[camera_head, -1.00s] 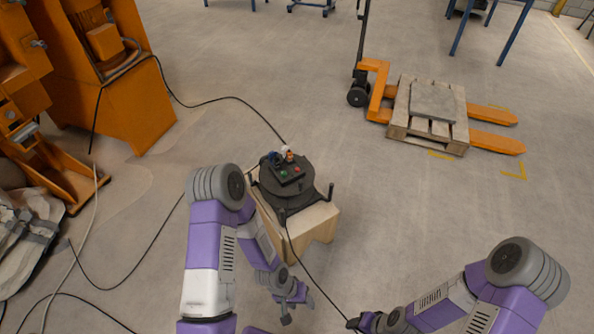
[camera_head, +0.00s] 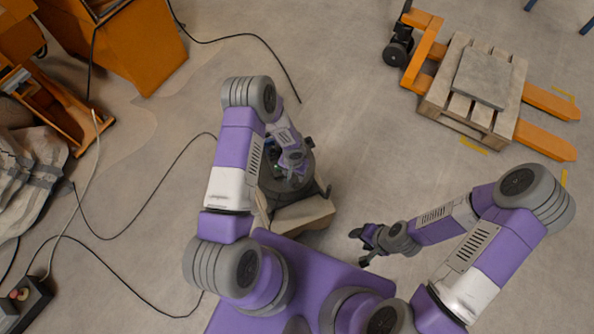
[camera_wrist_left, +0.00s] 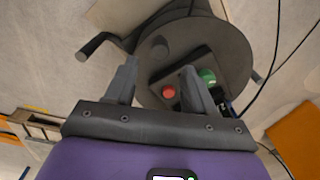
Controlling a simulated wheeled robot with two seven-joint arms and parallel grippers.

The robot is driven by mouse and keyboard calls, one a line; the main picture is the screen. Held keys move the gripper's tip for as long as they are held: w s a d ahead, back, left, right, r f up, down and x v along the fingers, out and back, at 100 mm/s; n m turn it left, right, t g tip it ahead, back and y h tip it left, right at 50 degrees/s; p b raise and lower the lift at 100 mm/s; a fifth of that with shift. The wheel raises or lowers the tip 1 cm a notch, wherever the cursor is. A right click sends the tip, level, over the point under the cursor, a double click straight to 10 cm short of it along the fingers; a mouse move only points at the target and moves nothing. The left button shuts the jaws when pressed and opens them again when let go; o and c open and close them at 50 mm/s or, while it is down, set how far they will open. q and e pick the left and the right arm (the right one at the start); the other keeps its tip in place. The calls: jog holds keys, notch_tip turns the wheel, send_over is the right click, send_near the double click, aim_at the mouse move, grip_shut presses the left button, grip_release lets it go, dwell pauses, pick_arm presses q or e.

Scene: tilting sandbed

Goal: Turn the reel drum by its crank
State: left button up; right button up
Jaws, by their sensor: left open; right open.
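The dark reel drum (camera_head: 310,178) sits on a pale wooden block (camera_head: 305,214), partly covered by my left arm in the head view. The drum also shows in the left wrist view (camera_wrist_left: 233,45). A dark handle (camera_wrist_left: 95,46) sticks out from its rim; it shows at the drum's right side in the head view (camera_head: 327,191). My left gripper (camera_wrist_left: 160,80) is open over the drum's top, with nothing between its fingers; the handle lies just beyond its left finger. My right gripper (camera_head: 358,245) is open and empty, to the right of the block.
A control box with a red button (camera_wrist_left: 168,91) and a green button (camera_wrist_left: 207,75) is on the drum's top. Black cables (camera_head: 150,225) lie on the floor at the left. A pallet (camera_head: 470,95) on an orange pallet jack stands at the upper right.

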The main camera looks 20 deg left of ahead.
aim_at(294, 181)
pick_arm(q)
jog(key=f, duration=0.2)
jog(key=f+b, duration=0.1)
jog(key=f, duration=0.2)
jog(key=shift+s+f, duration=0.25)
jog(key=shift+f, duration=0.1)
jog(key=shift+f+b, duration=0.4)
jog(key=shift+f, duration=0.15)
jog(key=shift+w, duration=0.1)
grip_shut()
